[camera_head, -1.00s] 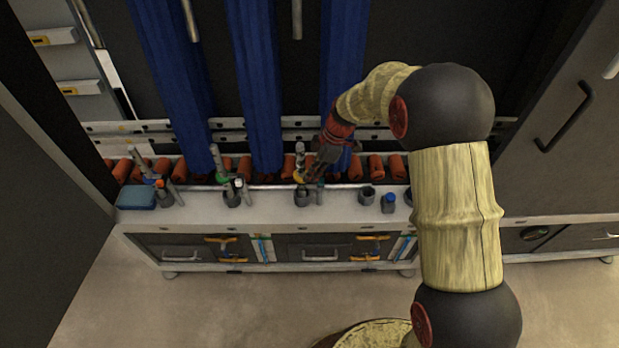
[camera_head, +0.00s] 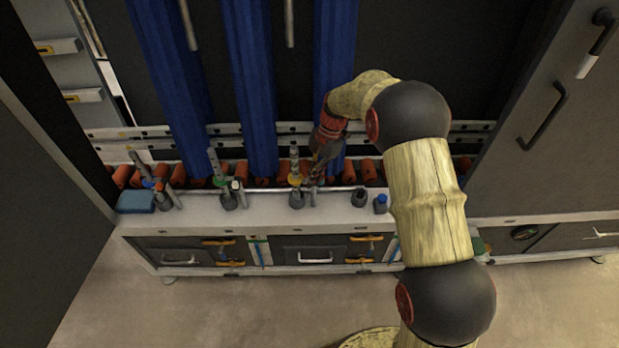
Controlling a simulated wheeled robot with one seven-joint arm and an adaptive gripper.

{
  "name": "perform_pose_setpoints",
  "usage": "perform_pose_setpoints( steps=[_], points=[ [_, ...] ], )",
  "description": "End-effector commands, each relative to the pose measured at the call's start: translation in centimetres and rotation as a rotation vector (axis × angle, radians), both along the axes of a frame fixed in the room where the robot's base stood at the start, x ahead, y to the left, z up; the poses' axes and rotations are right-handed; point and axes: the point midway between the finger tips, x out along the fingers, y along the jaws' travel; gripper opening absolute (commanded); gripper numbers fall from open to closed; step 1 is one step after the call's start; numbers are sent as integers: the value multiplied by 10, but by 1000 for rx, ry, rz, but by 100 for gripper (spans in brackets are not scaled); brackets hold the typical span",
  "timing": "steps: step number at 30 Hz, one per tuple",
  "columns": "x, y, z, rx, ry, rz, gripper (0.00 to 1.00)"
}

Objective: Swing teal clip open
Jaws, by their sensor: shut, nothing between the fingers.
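My gripper (camera_head: 318,176) is shut and empty, pointing down over the ledge among the small tool holders. It is just right of a dark holder with a yellow ring (camera_head: 296,181); I cannot tell whether it touches anything there. I cannot surely make out the teal clip; it is too small or hidden behind my gripper. A holder with a green part (camera_head: 220,182) stands further left, and one with a blue part (camera_head: 150,184) stands beyond it.
The white ledge (camera_head: 270,217) carries a blue block (camera_head: 136,202), an empty dark cup (camera_head: 360,197) and a small blue-capped bottle (camera_head: 381,204). Orange rollers (camera_head: 262,182) and hanging blue strips (camera_head: 250,90) are behind. Drawers (camera_head: 307,252) are below; a tall cabinet (camera_head: 525,130) stands right.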

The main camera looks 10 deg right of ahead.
Motion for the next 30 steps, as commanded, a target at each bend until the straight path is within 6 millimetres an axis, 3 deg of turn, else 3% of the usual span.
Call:
perform_pose_setpoints(
  steps=[13,30],
  points=[
    [-1,-4,0,-1,1,-6,0],
    [11,6,0,-1,1,-7,0]
  ],
)
